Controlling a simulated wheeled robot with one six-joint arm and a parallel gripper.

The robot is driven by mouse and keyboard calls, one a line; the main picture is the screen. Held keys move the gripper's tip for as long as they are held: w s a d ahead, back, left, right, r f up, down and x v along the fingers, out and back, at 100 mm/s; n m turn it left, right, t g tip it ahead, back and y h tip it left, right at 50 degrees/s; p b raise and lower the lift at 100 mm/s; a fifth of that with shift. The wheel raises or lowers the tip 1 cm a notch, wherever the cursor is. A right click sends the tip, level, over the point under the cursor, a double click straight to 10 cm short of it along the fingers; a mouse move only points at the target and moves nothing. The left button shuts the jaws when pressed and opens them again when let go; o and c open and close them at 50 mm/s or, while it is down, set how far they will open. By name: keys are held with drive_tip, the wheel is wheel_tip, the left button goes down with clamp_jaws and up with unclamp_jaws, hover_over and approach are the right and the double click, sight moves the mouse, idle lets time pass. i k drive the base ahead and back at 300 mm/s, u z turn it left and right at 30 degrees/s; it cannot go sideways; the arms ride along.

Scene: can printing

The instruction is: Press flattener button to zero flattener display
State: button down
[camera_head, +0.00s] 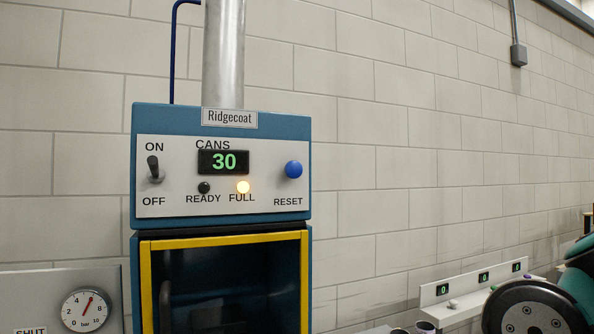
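No label in view reads "flattener". A blue machine labelled Ridgecoat (230,118) stands against the wall at centre left. Its CANS display (223,162) reads 30 in green. A round blue button (293,170) sits above the word RESET at the panel's right. At lower right, a low white panel (463,285) carries three small displays, each seeming to read 0. A whitish knob or button (453,304) is below the left display; a purplish one (484,306) and a third, partly hidden, are further right. My gripper is not in view.
The Ridgecoat panel has an ON/OFF lever (154,168), a dark READY lamp (204,188) and a lit FULL lamp (243,187). A yellow-framed door (222,240) is below. A gauge (86,310) is at lower left. A dark disc (535,312) partly blocks the lower right.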

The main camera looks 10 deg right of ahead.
sight(293, 170)
drive_tip(key=u, duration=1.3)
drive_tip(key=k, duration=0.35)
drive_tip(key=z, duration=0.25)
